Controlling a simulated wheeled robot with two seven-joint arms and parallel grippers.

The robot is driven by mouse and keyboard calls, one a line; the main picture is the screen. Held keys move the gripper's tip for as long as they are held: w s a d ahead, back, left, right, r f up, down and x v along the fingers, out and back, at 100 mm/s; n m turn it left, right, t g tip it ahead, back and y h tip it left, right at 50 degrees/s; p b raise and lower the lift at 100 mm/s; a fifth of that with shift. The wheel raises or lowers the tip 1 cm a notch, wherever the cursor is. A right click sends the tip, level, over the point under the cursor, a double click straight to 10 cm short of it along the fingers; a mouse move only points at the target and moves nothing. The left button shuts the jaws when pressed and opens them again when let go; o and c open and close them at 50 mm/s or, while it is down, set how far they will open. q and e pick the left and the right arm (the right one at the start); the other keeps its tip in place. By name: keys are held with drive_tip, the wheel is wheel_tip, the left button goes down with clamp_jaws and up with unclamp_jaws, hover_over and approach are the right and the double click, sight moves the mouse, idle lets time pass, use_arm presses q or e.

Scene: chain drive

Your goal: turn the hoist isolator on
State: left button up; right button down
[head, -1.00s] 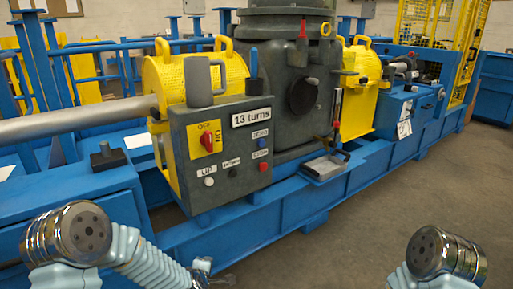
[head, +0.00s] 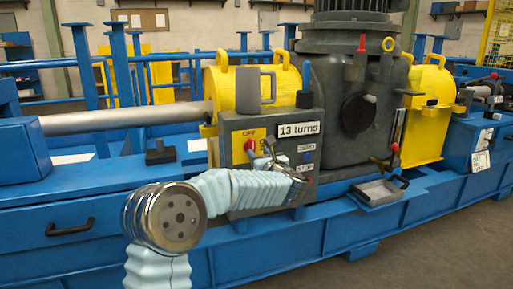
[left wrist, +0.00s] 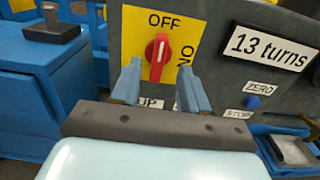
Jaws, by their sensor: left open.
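The hoist isolator is a red rotary knob (head: 250,147) on a yellow plate (head: 241,150) on the dark control box (head: 235,124). In the left wrist view the knob (left wrist: 158,54) stands nearly upright, its white mark toward the OFF label (left wrist: 164,21). My left gripper (left wrist: 160,82) is open and empty. Its two fingers point at the knob, one below left and one below right, seemingly just short of it. In the head view this gripper (head: 272,158) partly covers the box's front. My right gripper is out of view.
A "13 turns" display (head: 299,131) and a blue ZERO button (head: 308,157) sit right of the knob. A grey handled piece (head: 254,87) stands on the box top. Blue machine frame (head: 310,236) runs below. Open floor (head: 450,245) lies at the front right.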

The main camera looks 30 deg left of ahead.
sight(253, 148)
use_arm(q)
drive_tip(key=x, duration=0.4)
drive_tip(key=shift+w+a+p, duration=0.25)
drive_tip(key=shift+a+p, duration=0.05)
drive_tip(key=shift+p, duration=0.05)
drive_tip(key=shift+c, duration=0.4)
clamp_jaws()
